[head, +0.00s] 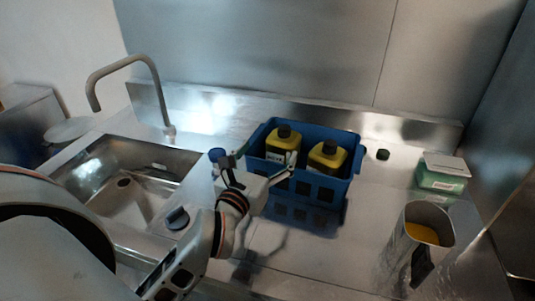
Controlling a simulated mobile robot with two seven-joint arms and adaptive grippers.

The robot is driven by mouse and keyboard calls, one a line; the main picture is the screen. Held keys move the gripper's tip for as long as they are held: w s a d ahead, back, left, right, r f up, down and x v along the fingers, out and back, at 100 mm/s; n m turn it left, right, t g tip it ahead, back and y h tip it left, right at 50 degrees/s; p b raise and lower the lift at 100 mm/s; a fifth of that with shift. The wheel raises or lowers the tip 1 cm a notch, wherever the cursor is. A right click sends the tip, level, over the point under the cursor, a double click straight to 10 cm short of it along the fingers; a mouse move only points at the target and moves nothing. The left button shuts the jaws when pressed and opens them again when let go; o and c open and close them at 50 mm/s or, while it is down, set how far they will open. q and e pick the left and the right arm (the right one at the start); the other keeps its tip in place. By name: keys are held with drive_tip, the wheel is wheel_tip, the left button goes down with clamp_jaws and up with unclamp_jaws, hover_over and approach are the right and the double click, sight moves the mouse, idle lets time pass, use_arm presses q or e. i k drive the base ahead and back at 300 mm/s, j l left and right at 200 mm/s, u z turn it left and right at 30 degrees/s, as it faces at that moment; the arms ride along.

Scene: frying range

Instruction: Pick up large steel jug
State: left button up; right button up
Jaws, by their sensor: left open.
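The large steel jug (403,243) stands upright at the right of the steel counter, with yellow contents visible inside and a dark handle on its near side. My left gripper (258,164) is open, at the front left of a blue crate and well to the left of the jug. Its fingers are spread and hold nothing; whether they touch the crate I cannot tell. My right gripper is not in view.
The blue crate (323,197) holds two yellow bottles (283,139) with dark caps. A green and white box (443,175) stands behind the jug. A small dark green cap (383,154) lies between crate and box. A sink (125,180) with a tall tap (150,68) is at left.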

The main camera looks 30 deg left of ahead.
sight(424, 233)
drive_tip(key=k+l, duration=0.1)
drive_tip(key=k, duration=0.4)
drive_tip(key=k+l, duration=0.1)
drive_tip(key=k, duration=0.4)
